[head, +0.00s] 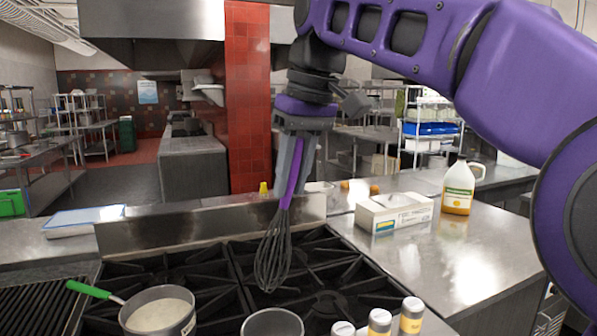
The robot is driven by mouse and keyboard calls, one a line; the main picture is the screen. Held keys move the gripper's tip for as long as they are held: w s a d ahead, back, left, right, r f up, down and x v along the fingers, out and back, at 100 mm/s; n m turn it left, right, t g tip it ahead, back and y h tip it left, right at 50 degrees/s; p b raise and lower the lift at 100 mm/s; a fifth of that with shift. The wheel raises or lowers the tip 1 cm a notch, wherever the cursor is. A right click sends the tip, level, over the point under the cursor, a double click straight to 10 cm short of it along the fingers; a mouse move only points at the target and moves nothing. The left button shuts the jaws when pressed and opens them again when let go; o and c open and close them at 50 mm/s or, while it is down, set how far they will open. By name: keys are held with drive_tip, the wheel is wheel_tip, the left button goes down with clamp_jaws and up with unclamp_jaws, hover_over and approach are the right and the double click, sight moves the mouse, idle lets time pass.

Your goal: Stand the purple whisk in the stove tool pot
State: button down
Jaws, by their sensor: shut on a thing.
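The whisk (273,260) has a purple handle and a dark wire head. My gripper (291,180) is shut on its handle and holds it over the stove, wires down and slightly tilted, with the wire end to the lower left. A grey metal pot (272,324) stands at the bottom edge of the head view, below the whisk and partly cut off; its inside is mostly out of sight. I cannot tell for sure that it is the tool pot. The whisk is apart from it.
A saucepan (158,312) with pale contents and a green handle sits left of the pot. Several capped bottles (380,322) stand to its right. The stove grates (325,265) lie beneath. A white box (394,212) and a jug (458,190) stand on the right counter.

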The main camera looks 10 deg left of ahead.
wheel_tip(320, 180, down, 20)
drive_tip(key=b, duration=0.9)
idle(0.8)
drive_tip(key=shift+s+f, duration=0.1)
drive_tip(key=c, duration=0.6)
unclamp_jaws()
